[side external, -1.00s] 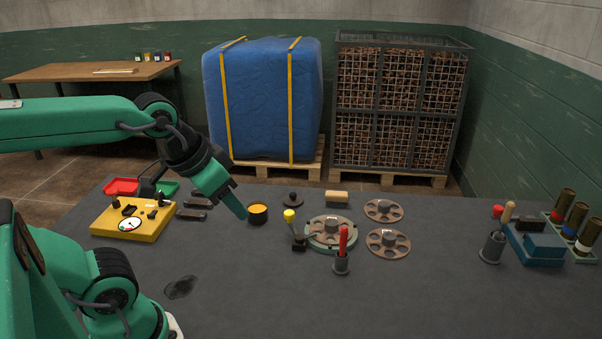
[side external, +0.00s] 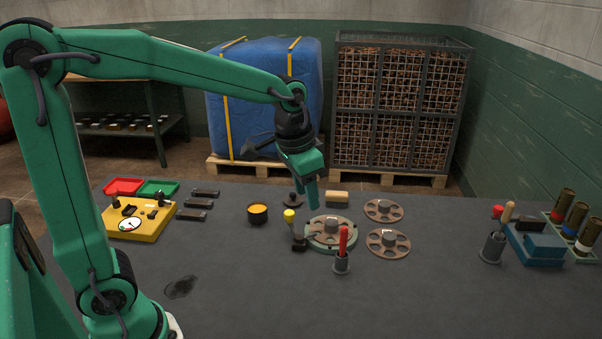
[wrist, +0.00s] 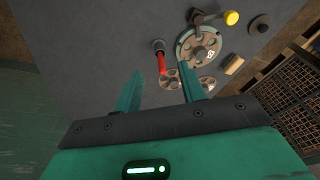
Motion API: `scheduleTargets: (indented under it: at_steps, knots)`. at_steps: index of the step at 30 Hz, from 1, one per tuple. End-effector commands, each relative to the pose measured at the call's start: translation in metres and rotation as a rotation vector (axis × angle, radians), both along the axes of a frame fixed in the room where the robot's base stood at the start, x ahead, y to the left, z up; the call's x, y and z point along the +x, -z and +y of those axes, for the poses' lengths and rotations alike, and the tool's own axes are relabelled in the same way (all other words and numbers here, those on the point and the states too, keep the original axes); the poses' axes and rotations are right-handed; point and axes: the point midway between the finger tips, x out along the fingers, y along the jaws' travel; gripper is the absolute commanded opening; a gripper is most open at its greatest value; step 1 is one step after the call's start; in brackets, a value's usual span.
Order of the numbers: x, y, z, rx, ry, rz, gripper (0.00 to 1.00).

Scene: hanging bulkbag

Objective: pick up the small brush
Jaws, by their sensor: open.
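A small block with a tan wooden top and a greyish lower part (side external: 337,198), which looks like the small brush, lies on the dark table behind the green-rimmed round fixture. It also shows in the wrist view (wrist: 234,65), at the right, outside the span of my fingers. My gripper (side external: 308,203) is open and empty, above the table to the left of the brush and pointing down. In the wrist view its two fingers (wrist: 160,82) stand apart with nothing held between them.
The round fixture (side external: 331,243), a red-handled tool in a cup (side external: 342,245) and a yellow-knobbed lever (side external: 294,232) stand close by. Two spoked discs (side external: 384,211) (side external: 388,256) lie to the right. An orange-filled pot (side external: 257,213) is left. The front table is mostly clear.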

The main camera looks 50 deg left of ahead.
Motion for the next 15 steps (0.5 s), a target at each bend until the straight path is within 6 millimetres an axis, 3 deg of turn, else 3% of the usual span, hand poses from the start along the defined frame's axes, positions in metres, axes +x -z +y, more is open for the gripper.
scheduleTargets:
  at_steps: [15]
  knots:
    - [0.077, 0.073, -0.024, 0.025, 0.125, 0.158, 0.41]
